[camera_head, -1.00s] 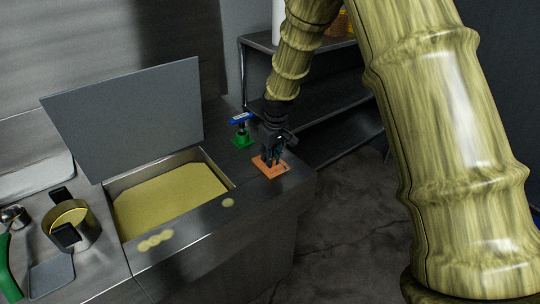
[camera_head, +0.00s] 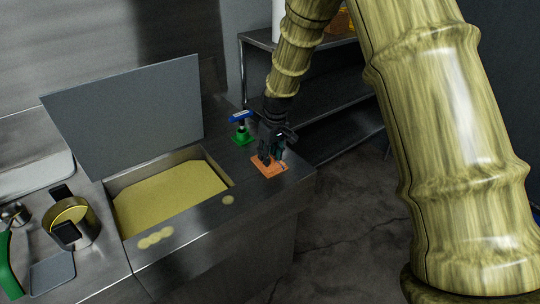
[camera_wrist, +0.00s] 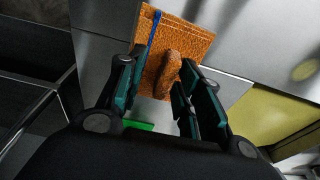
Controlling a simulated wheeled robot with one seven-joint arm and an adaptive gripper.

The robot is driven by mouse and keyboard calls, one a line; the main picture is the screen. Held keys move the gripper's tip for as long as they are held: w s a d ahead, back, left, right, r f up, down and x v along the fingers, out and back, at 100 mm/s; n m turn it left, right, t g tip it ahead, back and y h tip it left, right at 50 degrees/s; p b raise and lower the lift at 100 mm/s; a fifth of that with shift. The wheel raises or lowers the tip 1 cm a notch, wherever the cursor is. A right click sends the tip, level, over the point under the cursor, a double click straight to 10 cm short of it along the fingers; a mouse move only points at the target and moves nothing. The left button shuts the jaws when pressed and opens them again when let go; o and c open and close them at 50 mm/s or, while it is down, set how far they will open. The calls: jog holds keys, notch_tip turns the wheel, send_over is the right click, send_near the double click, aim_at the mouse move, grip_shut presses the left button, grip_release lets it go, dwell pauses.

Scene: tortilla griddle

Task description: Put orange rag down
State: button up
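The orange rag (camera_head: 268,168) lies flat on the steel counter at its right end. In the wrist view the rag (camera_wrist: 196,42) shows a raised loop or fold (camera_wrist: 168,76) and a thin blue strip along one side. My gripper (camera_head: 266,159) is just above the rag, pointing down. In the wrist view the fingers of my gripper (camera_wrist: 160,88) are spread, with the raised fold between them. There is a gap on the left of the fold, and the right finger is close to it. Whether that finger touches it is unclear.
A blue-handled tool with a green base (camera_head: 243,138) stands just behind the rag. The open well of yellow contents, with a rim (camera_head: 225,181) and raised grey lid (camera_head: 130,115), is to the left. A dark shelf (camera_head: 330,100) stands behind right. Floor lies beyond the counter edge.

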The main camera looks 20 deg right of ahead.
aim_at(273, 158)
notch_tip(273, 158, up, 12)
jog(key=s+b, duration=0.1)
jog(key=shift+s+d+f+b, duration=0.2)
jog(key=shift+s+d+b, duration=0.1)
jog(key=shift+s+b, duration=0.05)
dwell(0.4)
